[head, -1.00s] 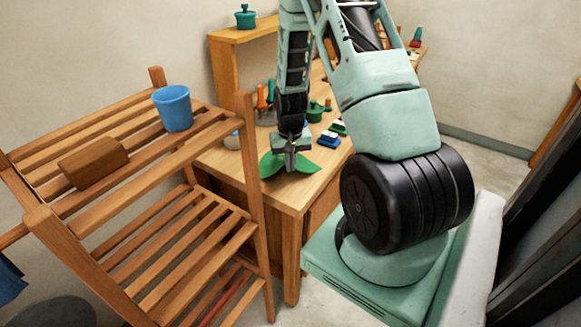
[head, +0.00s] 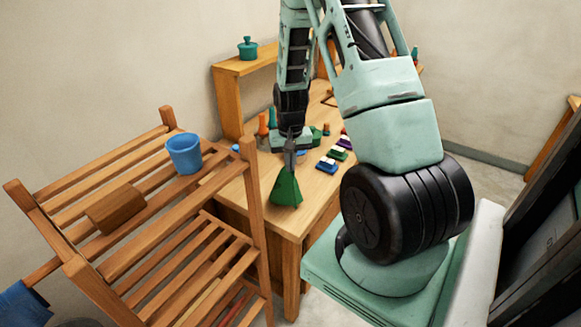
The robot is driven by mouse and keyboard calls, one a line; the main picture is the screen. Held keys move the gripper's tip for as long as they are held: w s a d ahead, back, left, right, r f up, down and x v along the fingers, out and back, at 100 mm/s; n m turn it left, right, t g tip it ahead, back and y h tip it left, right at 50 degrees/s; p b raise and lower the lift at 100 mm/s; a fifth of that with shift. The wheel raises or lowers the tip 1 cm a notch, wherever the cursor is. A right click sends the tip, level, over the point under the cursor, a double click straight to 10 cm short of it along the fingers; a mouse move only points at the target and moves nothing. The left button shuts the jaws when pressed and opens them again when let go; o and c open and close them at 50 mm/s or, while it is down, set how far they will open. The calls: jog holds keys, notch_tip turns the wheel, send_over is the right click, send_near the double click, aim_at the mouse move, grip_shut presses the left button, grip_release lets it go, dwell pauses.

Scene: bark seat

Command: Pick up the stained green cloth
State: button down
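The green cloth (head: 286,190) hangs in a folded, pointed shape from my gripper (head: 290,158), over the near end of the wooden table (head: 298,220). My gripper is shut on the top of the cloth. The cloth's lower edge is near the tabletop, and I cannot tell whether it touches. Stains on it are too small to make out.
A slatted wooden rack (head: 130,215) stands close on the left, with a blue cup (head: 184,153) and a brown wooden block (head: 116,207) on top.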

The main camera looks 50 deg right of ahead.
notch_tip(320, 180, up, 9)
jog(key=p, duration=0.6)
jog(key=shift+r, duration=0.15)
